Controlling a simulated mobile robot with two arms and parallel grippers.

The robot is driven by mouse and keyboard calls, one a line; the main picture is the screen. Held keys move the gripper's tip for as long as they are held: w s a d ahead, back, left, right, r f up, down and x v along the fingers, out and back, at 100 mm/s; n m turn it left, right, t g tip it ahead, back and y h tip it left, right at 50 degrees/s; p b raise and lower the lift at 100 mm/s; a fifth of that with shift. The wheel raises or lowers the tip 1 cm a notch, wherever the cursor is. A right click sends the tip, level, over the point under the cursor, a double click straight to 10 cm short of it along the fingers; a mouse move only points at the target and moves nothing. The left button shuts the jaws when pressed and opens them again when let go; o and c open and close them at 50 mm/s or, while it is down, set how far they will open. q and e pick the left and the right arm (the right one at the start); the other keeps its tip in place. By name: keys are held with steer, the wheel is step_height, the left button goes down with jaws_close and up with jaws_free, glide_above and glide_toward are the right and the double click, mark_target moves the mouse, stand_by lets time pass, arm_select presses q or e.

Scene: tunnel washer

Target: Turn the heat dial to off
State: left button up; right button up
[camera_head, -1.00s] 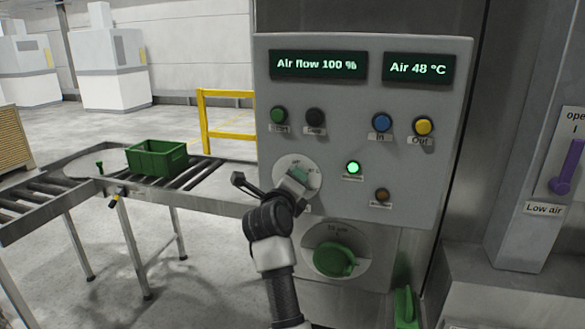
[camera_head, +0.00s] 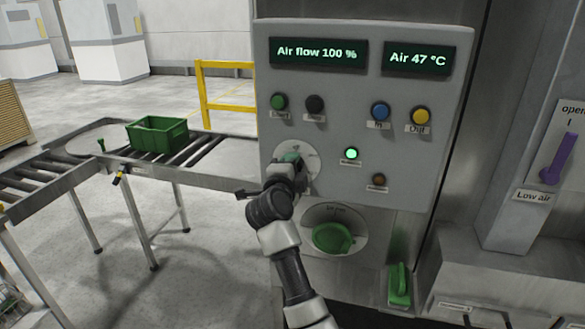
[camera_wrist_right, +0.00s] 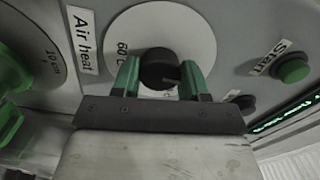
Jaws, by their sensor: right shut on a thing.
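The heat dial (camera_head: 311,152) is a white disc low on the left of the grey control panel. In the right wrist view it is a white disc (camera_wrist_right: 196,32) with a black knob (camera_wrist_right: 158,66) in its middle, a "60 C" mark and an "Air heat" label (camera_wrist_right: 83,42). My right gripper (camera_head: 289,163) covers much of the dial in the head view. In the wrist view the green fingertips of my right gripper (camera_wrist_right: 158,75) are on both sides of the black knob, shut on it. Most of the dial scale and the knob's pointer are hidden or unclear. My left gripper is not in view.
A large green knob (camera_head: 332,238) sits just below the dial. Start (camera_head: 279,102) and other buttons are above it. The panel reads "Air flow 100 %" and "Air 47 °C" (camera_head: 416,59). A roller conveyor with a green crate (camera_head: 157,134) stands at left.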

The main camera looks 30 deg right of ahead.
stand_by(0.5)
steer(key=o, duration=0.9)
steer(key=b+v, duration=0.4)
steer(key=v, duration=0.6)
steer(key=shift+s+a, duration=0.25)
steer(key=shift+s, duration=0.05)
steer(key=shift+f, duration=0.1)
